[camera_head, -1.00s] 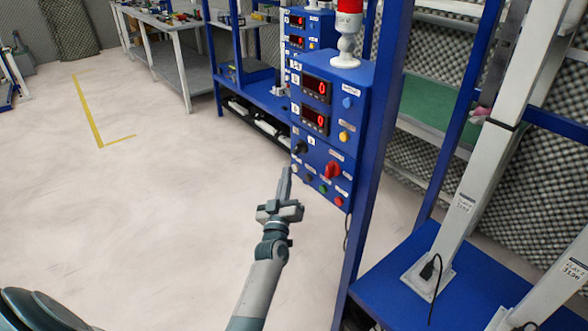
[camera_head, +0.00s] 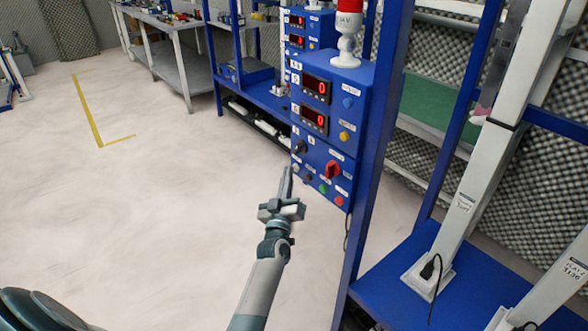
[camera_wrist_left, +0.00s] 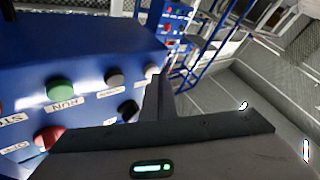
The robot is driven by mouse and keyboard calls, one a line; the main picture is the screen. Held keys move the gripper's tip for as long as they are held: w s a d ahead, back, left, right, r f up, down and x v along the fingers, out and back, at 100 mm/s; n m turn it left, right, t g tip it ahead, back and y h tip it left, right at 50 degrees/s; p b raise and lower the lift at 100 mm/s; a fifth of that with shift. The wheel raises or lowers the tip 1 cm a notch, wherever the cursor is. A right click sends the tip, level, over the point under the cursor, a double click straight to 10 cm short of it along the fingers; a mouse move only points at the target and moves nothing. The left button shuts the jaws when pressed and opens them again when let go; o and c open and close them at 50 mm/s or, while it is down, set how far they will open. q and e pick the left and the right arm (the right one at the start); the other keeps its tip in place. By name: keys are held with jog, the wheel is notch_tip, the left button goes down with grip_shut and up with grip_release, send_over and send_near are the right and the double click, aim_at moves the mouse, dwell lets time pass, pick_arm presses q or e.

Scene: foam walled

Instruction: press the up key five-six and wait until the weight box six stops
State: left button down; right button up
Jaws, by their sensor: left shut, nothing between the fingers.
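A blue control box (camera_head: 321,152) stands on the rack, with two red displays, each reading 0. Its lower face has a black selector (camera_head: 300,146), a red rotary switch (camera_head: 333,169) and a row of small buttons. My left gripper (camera_head: 287,171) is shut and empty, its fingertips by the box's lower left edge. In the left wrist view, the closed fingers (camera_wrist_left: 157,85) are beside a grey button (camera_wrist_left: 114,77) and a black button (camera_wrist_left: 128,110); contact cannot be told. A green button (camera_wrist_left: 60,88) is labelled RUN. I cannot read which key is five-six or pick out weight box six.
A red-topped beacon (camera_head: 347,30) stands on the box. A blue rack post (camera_head: 372,165) is close to its right. A blue platform (camera_head: 405,290) with white columns is at the lower right. A workbench (camera_head: 165,35) is at the back. Open floor lies on the left.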

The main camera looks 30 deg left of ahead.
pick_arm(q)
jog(key=shift+w+d, duration=0.1)
jog(key=shift+w, duration=0.1)
jog(key=shift+s, duration=0.2)
dwell(0.4)
jog(key=shift+s+a+p, duration=0.35)
jog(key=shift+s+p, duration=0.05)
jog(key=shift+s, duration=0.2)
jog(key=shift+s+a+p, duration=0.3)
jog(key=shift+s+p, duration=0.05)
jog(key=shift+s, duration=0.45)
jog(key=shift+s+a+p, duration=0.3)
jog(key=shift+s+a, duration=0.05)
jog(key=shift+s, duration=0.4)
jog(key=shift+s+a+p, duration=0.3)
jog(key=shift+s+p, duration=0.05)
jog(key=shift+s, duration=0.45)
